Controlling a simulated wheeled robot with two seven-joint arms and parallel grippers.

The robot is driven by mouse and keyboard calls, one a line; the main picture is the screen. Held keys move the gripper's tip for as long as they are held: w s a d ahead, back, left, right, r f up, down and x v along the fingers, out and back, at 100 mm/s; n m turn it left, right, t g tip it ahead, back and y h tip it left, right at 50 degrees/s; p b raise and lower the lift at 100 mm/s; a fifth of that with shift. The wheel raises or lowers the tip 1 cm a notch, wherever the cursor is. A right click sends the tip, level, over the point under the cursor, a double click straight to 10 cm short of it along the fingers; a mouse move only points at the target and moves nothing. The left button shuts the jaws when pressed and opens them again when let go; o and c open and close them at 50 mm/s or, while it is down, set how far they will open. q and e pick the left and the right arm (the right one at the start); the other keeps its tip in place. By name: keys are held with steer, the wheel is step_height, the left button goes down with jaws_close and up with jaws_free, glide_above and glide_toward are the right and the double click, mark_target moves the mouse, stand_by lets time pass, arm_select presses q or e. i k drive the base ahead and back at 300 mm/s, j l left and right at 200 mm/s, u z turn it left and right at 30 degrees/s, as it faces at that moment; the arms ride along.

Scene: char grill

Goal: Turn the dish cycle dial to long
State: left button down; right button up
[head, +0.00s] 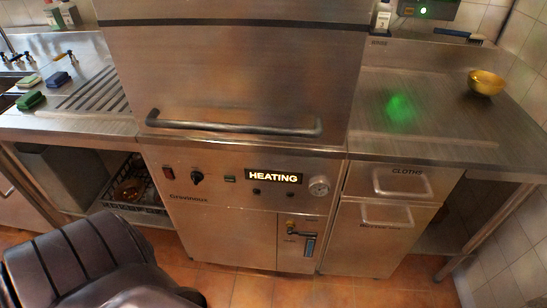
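The dishwasher's front panel (216,194) is in the middle of the head view, below the large steel hood (235,70) with its long bar handle (235,125). A small black knob (197,178) sits on the panel's left part; it looks like the cycle dial. Its pointer direction and any markings are too small to read. A lit display (274,177) reads "HEATING". A round white-faced gauge (319,186) is on the panel's right. Neither of my grippers is in view.
A red switch (168,173) is left of the knob. Below the panel is a lever valve (302,232). Drawers (400,180) stand right, under a counter holding a gold bowl (486,82). A drainboard (90,88) and sponges (31,100) are left. Space before the panel is clear.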

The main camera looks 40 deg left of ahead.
mark_target(197, 177)
steer(key=u, duration=1.4)
